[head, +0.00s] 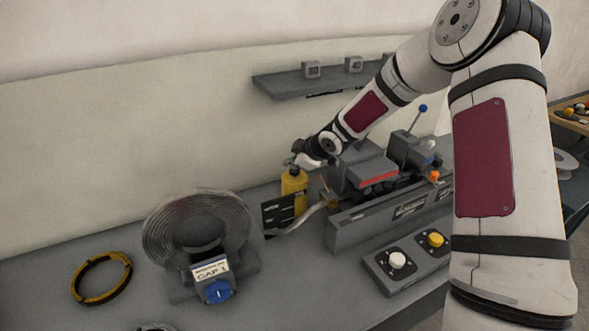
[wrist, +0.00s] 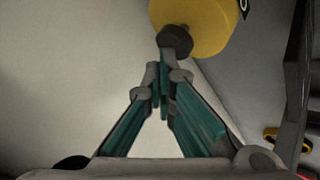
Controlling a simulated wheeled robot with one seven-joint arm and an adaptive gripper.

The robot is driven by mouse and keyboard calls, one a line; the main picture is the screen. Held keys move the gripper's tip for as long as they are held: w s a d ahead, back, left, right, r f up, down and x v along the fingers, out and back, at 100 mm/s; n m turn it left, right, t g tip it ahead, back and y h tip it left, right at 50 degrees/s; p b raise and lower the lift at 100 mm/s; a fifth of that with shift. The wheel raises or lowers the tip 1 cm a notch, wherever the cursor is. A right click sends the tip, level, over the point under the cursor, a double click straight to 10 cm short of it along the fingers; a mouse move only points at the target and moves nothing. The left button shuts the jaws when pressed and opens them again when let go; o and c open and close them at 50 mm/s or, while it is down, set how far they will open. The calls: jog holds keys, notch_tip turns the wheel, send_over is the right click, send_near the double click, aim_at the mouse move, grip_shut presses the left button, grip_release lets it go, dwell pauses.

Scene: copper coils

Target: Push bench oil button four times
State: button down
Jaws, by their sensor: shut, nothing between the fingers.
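A yellow can (head: 292,192) with a dark top stands on the bench against the back wall, left of the grey machine. I take it to be the bench oil; no oil label is readable. In the wrist view the yellow can (wrist: 205,28) is at the top, with its dark round button (wrist: 175,40) facing my fingertips. My gripper (wrist: 164,78) is shut and empty, its tips just short of or at the button; I cannot tell if they touch. In the head view my gripper (head: 298,165) is small and sits right at the can's top, partly covering it.
A grey machine (head: 345,228) stands right of the can. A box with a white button (head: 397,260) and a yellow button (head: 435,239) is at the bench front. A shelf (head: 285,88) hangs above.

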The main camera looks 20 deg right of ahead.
aim_at(293, 171)
jog(key=shift+f, duration=0.45)
dwell(0.3)
jog(key=shift+r, duration=0.1)
jog(key=shift+r+p, duration=0.4)
jog(key=shift+r, duration=0.85)
notch_tip(293, 171, up, 5)
jog(key=shift+r+p, duration=0.1)
jog(key=shift+p, duration=0.7)
dwell(1.3)
